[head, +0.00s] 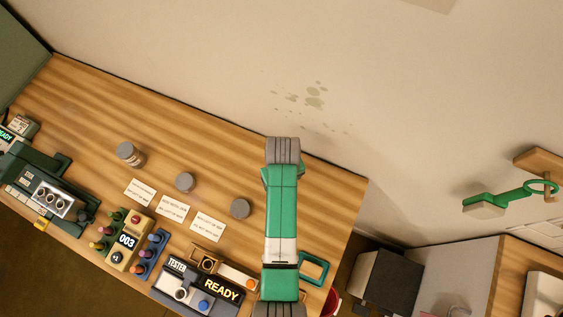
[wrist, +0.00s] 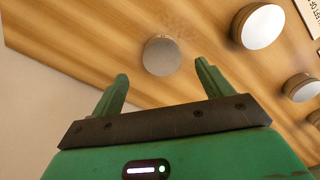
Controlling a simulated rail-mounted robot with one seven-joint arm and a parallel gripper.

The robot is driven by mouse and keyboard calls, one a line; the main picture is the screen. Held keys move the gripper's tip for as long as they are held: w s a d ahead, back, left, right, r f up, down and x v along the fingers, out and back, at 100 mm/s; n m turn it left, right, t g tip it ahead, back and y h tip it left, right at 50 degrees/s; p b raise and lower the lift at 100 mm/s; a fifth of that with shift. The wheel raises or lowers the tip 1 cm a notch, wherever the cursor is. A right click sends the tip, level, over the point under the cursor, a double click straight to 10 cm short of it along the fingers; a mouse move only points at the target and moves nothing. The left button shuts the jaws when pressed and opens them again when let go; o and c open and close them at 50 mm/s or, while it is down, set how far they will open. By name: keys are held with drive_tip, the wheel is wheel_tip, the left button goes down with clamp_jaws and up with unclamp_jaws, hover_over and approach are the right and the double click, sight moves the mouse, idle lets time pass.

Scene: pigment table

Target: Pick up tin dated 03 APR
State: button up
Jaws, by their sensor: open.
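Grey round-lidded tins stand on the wooden table. In the head view I see a left tin (head: 129,152) with a pale label on its side, a middle tin (head: 184,181) and a right tin (head: 239,208). No date is readable on any of them. In the wrist view my gripper (wrist: 161,73) is open and empty. One tin (wrist: 162,56) shows beyond and between its fingertips, apart from them. Another tin (wrist: 258,26) is to the right, with more tins (wrist: 300,87) at the right edge. In the head view my arm hides the gripper and part of the table.
Three white printed cards (head: 174,205) lie in front of the tins. A numbered button box (head: 127,240), a tester reading READY (head: 190,287) and a dark green machine (head: 45,190) line the front edge. The back of the table is clear. A green-handled tool (head: 490,203) hangs at right.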

wheel_tip(320, 180, down, 5)
drive_tip(key=shift+a, duration=0.15)
drive_tip(key=c, duration=1.1)
drive_tip(key=shift+r, duration=0.55)
drive_tip(key=r, duration=0.1)
drive_tip(key=s+r, duration=0.1)
drive_tip(key=shift+d+r, duration=0.25)
drive_tip(key=shift+r, duration=0.1)
drive_tip(key=s+d, duration=0.2)
drive_tip(key=s, duration=0.2)
drive_tip(key=s+d, duration=0.2)
drive_tip(key=s, duration=0.2)
drive_tip(key=s+d+r, duration=0.1)
drive_tip(key=s+d, duration=0.1)
drive_tip(key=s, duration=0.3)
drive_tip(key=shift+s+r+p, duration=0.1)
drive_tip(key=shift+p, duration=0.3)
drive_tip(key=shift+s, duration=0.2)
